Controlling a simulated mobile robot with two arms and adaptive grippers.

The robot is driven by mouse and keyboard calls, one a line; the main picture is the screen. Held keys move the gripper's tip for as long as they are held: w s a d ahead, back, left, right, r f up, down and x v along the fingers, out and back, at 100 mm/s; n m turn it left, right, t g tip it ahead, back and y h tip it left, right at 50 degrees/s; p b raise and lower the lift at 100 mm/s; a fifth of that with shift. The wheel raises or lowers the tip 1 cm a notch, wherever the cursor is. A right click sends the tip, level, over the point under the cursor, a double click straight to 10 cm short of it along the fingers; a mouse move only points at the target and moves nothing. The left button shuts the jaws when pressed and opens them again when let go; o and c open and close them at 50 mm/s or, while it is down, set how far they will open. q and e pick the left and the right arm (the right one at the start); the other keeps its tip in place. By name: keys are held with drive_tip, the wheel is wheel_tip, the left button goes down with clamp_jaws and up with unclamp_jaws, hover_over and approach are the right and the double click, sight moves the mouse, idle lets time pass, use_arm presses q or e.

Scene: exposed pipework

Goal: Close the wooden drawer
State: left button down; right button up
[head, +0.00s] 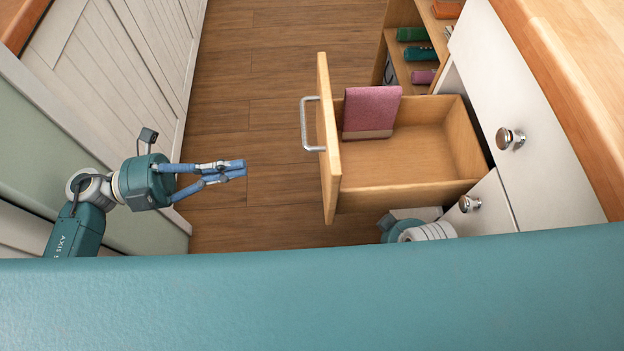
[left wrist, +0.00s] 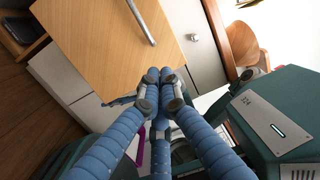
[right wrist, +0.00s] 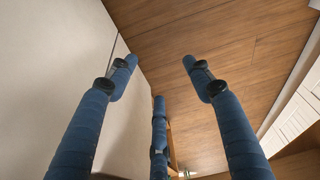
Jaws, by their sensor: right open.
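The wooden drawer (head: 327,140) is pulled well out from the white cabinet in the head view. Its front faces left and carries a metal bar handle (head: 306,124). A pink item with a tan lower band (head: 371,110) stands inside against the far side. My left gripper (head: 243,168) is left of the drawer front, apart from it, its fingertips together and empty. The left wrist view shows the drawer front (left wrist: 105,40) and handle (left wrist: 142,22) beyond the closed fingers (left wrist: 160,76). My right gripper (right wrist: 160,64) has its fingers spread with nothing between them; in the head view it is hidden.
My right arm shows partly just below the drawer. An open shelf (head: 397,62) with several coloured rolled items stands behind the drawer. White cabinet doors with round knobs (head: 510,138) are at right. White panelling (head: 115,65) lies at left, with clear wooden floor (head: 235,100) between.

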use_arm(q)
drive_tip(key=s+m+g, duration=0.1)
drive_tip(key=s+m, duration=0.1)
approach(328, 174)
drive_tip(key=shift+y, duration=0.3)
drive_tip(key=d, duration=0.7)
drive_tip(key=shift+w+r, duration=0.1)
drive_tip(key=shift+r, duration=0.05)
use_arm(e)
drive_tip(key=shift+w+r, duration=0.2)
drive_tip(key=shift+r, duration=0.35)
